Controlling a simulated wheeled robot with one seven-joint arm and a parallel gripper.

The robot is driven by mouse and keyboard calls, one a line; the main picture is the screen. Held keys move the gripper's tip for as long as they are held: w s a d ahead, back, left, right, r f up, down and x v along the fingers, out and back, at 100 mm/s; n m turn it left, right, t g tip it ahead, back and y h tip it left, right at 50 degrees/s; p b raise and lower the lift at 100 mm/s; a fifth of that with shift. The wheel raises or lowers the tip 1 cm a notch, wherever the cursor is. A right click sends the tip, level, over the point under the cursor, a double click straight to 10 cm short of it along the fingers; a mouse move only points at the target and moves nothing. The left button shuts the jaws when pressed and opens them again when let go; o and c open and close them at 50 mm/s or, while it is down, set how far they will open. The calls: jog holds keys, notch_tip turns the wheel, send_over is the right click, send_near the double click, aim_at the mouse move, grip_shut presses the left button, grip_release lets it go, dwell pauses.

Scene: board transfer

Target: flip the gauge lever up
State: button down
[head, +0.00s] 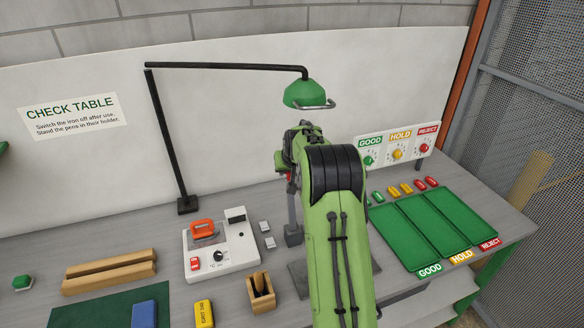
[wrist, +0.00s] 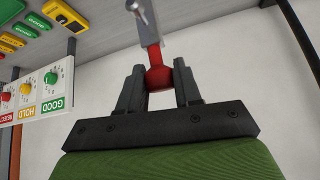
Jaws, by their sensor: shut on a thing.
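My gripper (wrist: 158,82) is shut on the red grip of the gauge lever (wrist: 158,77) in the wrist view, with one dark finger on each side. A grey metal bar (wrist: 149,30) runs from the red grip to the top of that view. In the head view my green arm covers most of the gauge. A small red part (head: 291,177) and a grey post with a block (head: 293,235) show at the arm's left edge. The angle of the lever is hard to tell.
A green lamp (head: 305,93) hangs just above my arm. A white iron station (head: 219,250) and a wooden pen holder (head: 261,292) stand to the left. Green trays (head: 405,238) and a GOOD/HOLD/REJECT dial panel (head: 397,148) are to the right.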

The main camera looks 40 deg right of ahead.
jog(key=shift+w+a, duration=0.1)
jog(key=c, duration=1.1)
grip_release()
jog(key=shift+w+f, duration=0.1)
jog(key=o, duration=0.3)
jog(key=shift+w+d+f, duration=0.15)
jog(key=shift+w+d, duration=0.05)
jog(key=shift+w, duration=0.1)
jog(key=shift+s+a+r, duration=0.1)
jog(key=shift+s+r, duration=0.2)
jog(key=shift+s, duration=0.05)
jog(key=b+v, duration=0.2)
jog(key=v, duration=1.3)
jog(key=shift+a, duration=0.1)
